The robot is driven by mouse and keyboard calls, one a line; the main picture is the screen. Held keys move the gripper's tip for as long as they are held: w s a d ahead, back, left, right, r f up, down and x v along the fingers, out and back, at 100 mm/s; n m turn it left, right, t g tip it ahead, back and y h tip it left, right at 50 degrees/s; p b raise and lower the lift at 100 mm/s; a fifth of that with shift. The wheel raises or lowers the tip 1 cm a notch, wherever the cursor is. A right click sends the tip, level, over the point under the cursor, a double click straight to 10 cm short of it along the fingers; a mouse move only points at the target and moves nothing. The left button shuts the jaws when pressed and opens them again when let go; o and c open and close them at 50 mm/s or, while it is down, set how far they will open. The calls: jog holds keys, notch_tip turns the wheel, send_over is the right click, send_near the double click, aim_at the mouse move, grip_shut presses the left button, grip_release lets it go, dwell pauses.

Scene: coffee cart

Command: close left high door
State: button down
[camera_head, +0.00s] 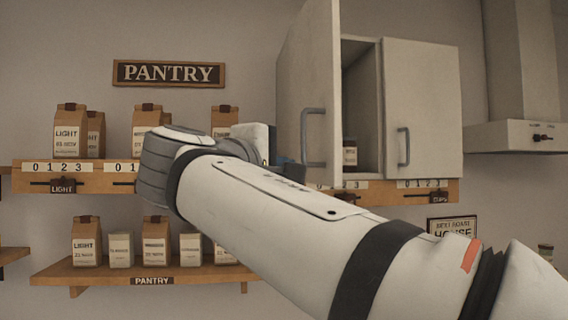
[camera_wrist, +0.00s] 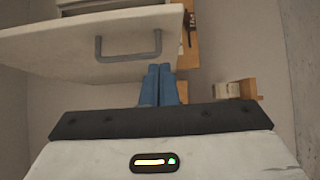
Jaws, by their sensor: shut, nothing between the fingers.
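The left high door (camera_head: 306,75) of the wall cabinet stands open, swung out toward me, with its grey bar handle (camera_head: 305,136) on its face. In the wrist view the door (camera_wrist: 55,42) spans the upper left, and its handle (camera_wrist: 128,56) is left of and above my fingers. My gripper (camera_wrist: 158,84) has its two blue fingers together and empty. In the head view my gripper (camera_head: 284,161) is at the door's lower left corner, partly hidden by my arm. I cannot tell whether the fingers touch the door.
The right cabinet door (camera_head: 424,105) is closed. A jar (camera_head: 350,153) stands inside the open side. Left of the cabinet, an upper shelf (camera_head: 85,178) and a lower shelf (camera_head: 115,271) hold several bags. A range hood (camera_head: 515,136) is at the right.

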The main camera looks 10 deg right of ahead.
jog(key=p+x, duration=0.1)
jog(key=x, duration=0.2)
jog(key=s+d+x, duration=0.1)
jog(key=x, duration=0.2)
jog(key=p+x, duration=0.1)
jog(key=x, duration=0.1)
jog(key=shift+w+d+r+p, duration=0.15)
jog(key=shift+d+p, duration=0.2)
jog(key=shift+d, duration=0.25)
jog(key=shift+w+d, duration=0.1)
jog(key=shift+d, duration=0.3)
